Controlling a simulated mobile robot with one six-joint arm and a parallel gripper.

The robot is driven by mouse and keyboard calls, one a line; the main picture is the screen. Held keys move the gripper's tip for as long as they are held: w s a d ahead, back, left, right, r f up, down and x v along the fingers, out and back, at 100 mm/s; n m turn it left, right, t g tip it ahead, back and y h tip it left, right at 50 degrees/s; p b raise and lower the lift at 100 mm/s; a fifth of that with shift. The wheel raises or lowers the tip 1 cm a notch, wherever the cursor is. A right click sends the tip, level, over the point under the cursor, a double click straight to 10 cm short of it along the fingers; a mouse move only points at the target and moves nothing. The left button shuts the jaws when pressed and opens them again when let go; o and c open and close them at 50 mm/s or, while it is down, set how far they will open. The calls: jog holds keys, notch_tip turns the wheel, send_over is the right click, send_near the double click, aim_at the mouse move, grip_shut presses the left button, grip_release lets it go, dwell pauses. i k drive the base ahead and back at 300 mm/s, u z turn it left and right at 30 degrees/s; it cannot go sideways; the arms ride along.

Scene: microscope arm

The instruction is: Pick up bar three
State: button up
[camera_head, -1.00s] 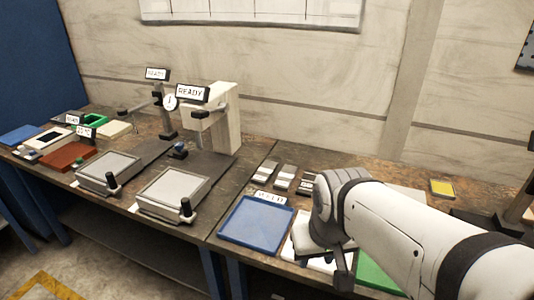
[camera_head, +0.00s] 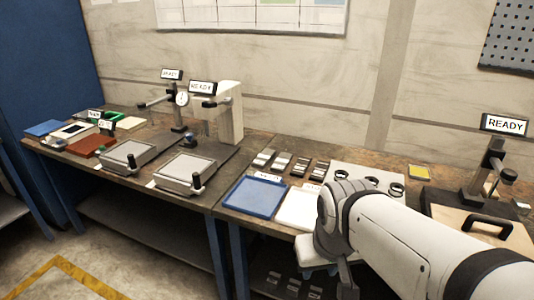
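Several small metal bars lie in a row on the workbench, behind the trays: a first (camera_head: 264,158), a second (camera_head: 281,162), a third (camera_head: 300,167) and a fourth (camera_head: 318,171). Their tops show light and dark parts, but I cannot read any number on them. The third from the left may be bar three. My gripper (camera_head: 344,284) hangs below my white wrist, in front of the bench's front edge and apart from the bars. Its fingertips are barely visible, and I cannot tell whether it is open or shut.
A blue tray (camera_head: 255,197) and a white tray (camera_head: 297,209) lie in front of the bars. A light block with round rings (camera_head: 366,180) stands right of them. Measuring stands with READY signs (camera_head: 202,88) are at left; another READY sign (camera_head: 505,124) is at right. My arm hides the bench's front right.

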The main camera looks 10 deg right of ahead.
aim_at(279, 165)
jog(key=u, duration=0.2)
jog(key=i, duration=1.1)
jog(key=z, duration=0.45)
